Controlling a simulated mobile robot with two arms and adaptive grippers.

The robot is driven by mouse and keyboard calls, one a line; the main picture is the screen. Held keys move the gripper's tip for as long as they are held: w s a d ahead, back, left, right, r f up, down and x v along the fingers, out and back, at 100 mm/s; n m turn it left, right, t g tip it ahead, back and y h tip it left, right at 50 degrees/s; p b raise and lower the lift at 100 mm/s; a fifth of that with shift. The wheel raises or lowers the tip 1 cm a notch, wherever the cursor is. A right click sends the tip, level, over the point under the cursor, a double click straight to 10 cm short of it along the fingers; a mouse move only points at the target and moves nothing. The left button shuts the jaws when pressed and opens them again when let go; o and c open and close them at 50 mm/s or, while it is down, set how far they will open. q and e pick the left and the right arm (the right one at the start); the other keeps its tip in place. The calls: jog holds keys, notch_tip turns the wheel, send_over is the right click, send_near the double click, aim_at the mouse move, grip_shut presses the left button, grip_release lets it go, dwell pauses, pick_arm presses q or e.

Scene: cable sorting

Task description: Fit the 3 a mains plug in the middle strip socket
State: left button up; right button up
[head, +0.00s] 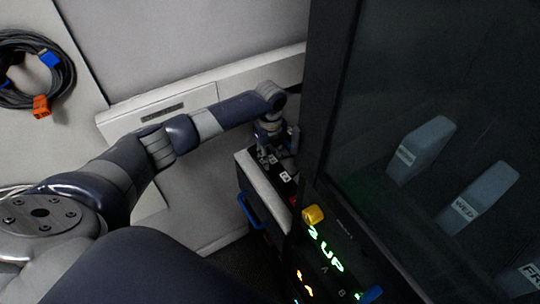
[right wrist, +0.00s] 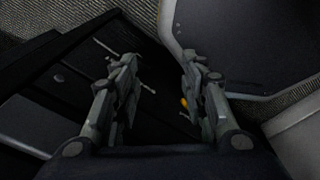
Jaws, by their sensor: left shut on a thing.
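My left gripper (head: 276,150) is at the far end of my left arm, low over a dark socket strip (head: 285,177) with white-marked faces on a pale-edged cabinet. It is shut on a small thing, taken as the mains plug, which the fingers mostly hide. I cannot tell whether the plug touches or sits in the middle socket. My right gripper (right wrist: 160,75) shows in the right wrist view, with its two fingers wide apart and nothing between them.
A tall dark glass-fronted cabinet (head: 345,150) stands close on the right of the strip, with a yellow knob (head: 313,214) and a lit green display (head: 325,249). A blue handle (head: 248,210) is on the low cabinet's side. A coiled black cable (head: 40,70) hangs at upper left.

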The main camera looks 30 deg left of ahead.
pick_arm(q)
jog(key=o, duration=1.2)
jog(key=o, duration=0.5)
jog(key=shift+c, duration=0.2)
jog(key=shift+r, duration=0.1)
